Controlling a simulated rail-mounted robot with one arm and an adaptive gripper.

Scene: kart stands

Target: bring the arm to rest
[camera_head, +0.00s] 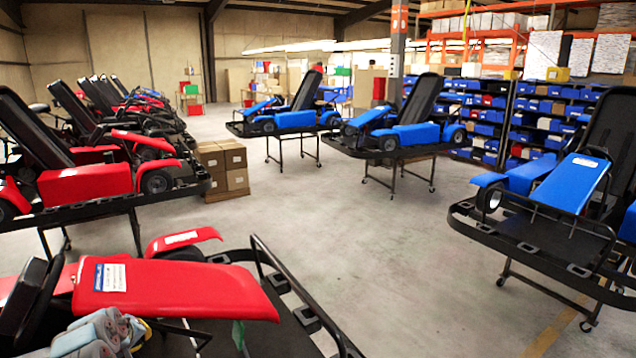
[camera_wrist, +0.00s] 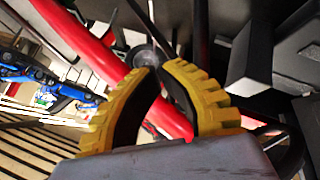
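My gripper (camera_wrist: 159,70) shows in the wrist view, with two ridged yellow fingers and dark inner pads. The fingertips come together at the top, and I see nothing held between them. A red bar (camera_wrist: 85,40) runs diagonally behind the fingers, with dark parts to the right. I cannot tell how far they are from the fingers.
A red kart (camera_head: 180,287) on a black-railed stand fills the near left. Another red kart (camera_head: 85,185) stands behind it. Blue karts on stands are at the right (camera_head: 570,190) and centre back (camera_head: 412,135). Cardboard boxes (camera_head: 222,165) sit mid-floor. The concrete floor (camera_head: 400,240) between is clear.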

